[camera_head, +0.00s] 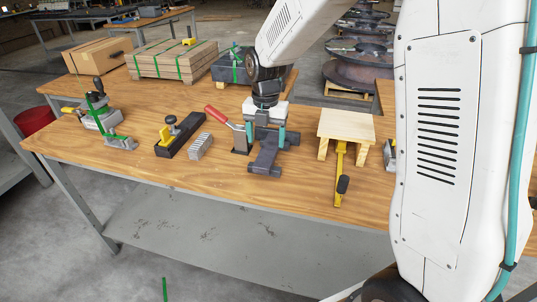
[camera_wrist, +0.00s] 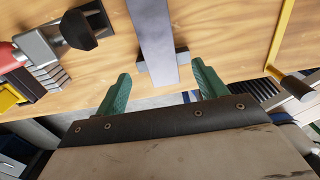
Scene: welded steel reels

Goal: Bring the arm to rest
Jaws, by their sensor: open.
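My gripper (camera_head: 266,139) is over the wooden workbench (camera_head: 225,172), near its front edge, with my arm reaching down from the upper right. Its two teal fingers are apart, and the wrist view shows the open gripper (camera_wrist: 162,80) with nothing clamped in it. A dark grey steel piece (camera_head: 264,160) with a crossbar lies on the bench just below the fingers. In the wrist view this steel piece (camera_wrist: 153,35) extends upward between the fingertips, apart from both. The exact height of the fingers above it is hard to tell.
A red-handled toggle clamp (camera_head: 237,132) stands close left of my gripper. A small wooden stand (camera_head: 346,127) and a yellow clamp (camera_head: 340,172) are to the right. Grey blocks (camera_head: 200,146) lie left. A slatted crate (camera_head: 172,61) and a cardboard box (camera_head: 98,54) sit behind.

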